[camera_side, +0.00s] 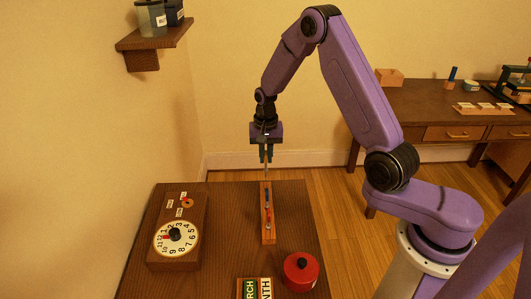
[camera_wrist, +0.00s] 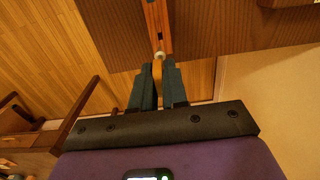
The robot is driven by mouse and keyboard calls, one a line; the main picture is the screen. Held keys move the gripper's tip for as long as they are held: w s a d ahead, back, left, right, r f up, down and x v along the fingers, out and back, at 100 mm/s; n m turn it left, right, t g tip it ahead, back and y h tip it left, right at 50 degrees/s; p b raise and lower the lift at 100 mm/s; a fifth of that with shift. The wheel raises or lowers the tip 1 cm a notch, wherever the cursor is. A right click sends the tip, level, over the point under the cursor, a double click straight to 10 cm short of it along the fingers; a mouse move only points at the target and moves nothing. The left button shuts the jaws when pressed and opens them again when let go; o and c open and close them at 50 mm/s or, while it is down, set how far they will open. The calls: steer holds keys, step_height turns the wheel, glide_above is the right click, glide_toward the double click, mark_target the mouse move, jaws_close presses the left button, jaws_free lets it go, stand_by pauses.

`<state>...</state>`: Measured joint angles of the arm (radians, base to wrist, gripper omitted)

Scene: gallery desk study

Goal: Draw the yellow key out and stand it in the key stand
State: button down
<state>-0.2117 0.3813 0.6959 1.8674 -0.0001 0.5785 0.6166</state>
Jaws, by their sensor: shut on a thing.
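My gripper (camera_side: 266,158) points down above the far end of the dark desk. In the wrist view its two fingers (camera_wrist: 158,88) are closed on the yellow key (camera_wrist: 157,74), a slim yellow-tan piece with a pale round end. A narrow wooden block (camera_side: 268,230), which looks like the key stand, lies lengthwise on the desk with small blue and red pieces in it. The key's lower part shows just over the block's far end in the side view. The wrist view shows the block (camera_wrist: 157,22) beyond the pale end; I cannot tell whether they touch.
A wooden clock box (camera_side: 178,254) with a white dial and small labels stands at left. A red pot with a black knob (camera_side: 300,271) and a lettered block (camera_side: 255,289) are near the front. A shelf (camera_side: 155,36) hangs at upper left.

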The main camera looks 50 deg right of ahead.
mark_target(266, 169)
steer(key=shift+f, duration=2.35)
steer(key=shift+f, duration=1.7)
steer(key=c, duration=0.6)
jaws_free()
steer(key=shift+r, duration=4)
